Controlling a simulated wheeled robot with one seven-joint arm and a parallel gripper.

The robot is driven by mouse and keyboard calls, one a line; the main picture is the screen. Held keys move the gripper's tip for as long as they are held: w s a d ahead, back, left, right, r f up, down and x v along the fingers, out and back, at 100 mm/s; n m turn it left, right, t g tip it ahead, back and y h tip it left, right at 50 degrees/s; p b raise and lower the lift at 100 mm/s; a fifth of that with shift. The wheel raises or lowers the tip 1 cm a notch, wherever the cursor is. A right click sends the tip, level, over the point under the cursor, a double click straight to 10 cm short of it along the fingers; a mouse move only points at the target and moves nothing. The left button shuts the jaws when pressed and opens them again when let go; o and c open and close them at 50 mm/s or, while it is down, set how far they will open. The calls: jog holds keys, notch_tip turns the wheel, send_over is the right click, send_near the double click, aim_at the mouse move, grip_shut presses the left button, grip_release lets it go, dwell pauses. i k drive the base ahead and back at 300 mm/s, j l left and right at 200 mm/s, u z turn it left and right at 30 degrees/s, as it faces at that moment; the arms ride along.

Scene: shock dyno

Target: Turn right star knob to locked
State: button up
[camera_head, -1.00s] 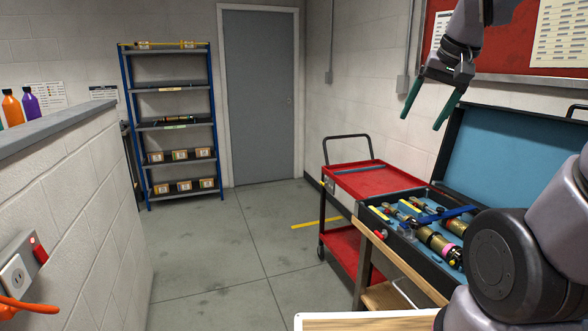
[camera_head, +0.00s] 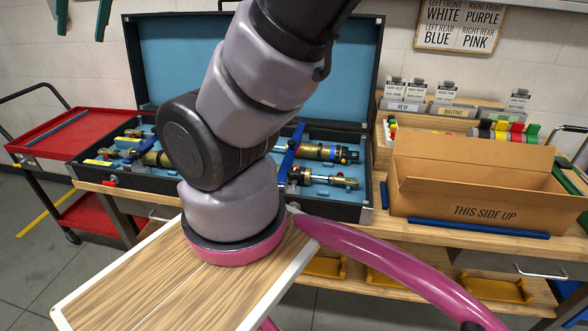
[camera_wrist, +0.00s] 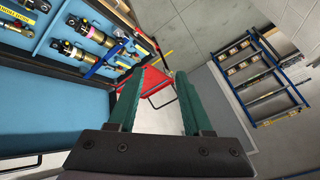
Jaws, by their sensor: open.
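I cannot make out a star knob for certain in any view. A small red knob-like part (camera_head: 110,183) sits at the front left of the open case (camera_head: 345,212), and its shape is too small to tell. The case has a blue lining and holds several gold and blue shock absorbers (camera_head: 318,151) under blue bars (camera_head: 291,150). My gripper (camera_head: 83,20) is high at the top left of the head view, apart from the case. In the wrist view its two green fingers (camera_wrist: 163,90) are open and nothing is between them. My arm hides the middle of the case.
A red cart (camera_head: 55,132) stands left of the bench. A cardboard box (camera_head: 470,180) is on the bench at the right, with a blue rod (camera_head: 478,228) before it. Labelled holders (camera_head: 455,108) stand behind. The wrist view also shows a shelf rack (camera_wrist: 262,75).

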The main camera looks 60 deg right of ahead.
aim_at(294, 174)
jog(key=k+j+z, duration=0.1)
jog(key=z, duration=1.5)
jog(key=k+z, duration=0.3)
jog(key=l+z, duration=0.25)
jog(key=k+j, duration=0.05)
jog(key=j, duration=0.05)
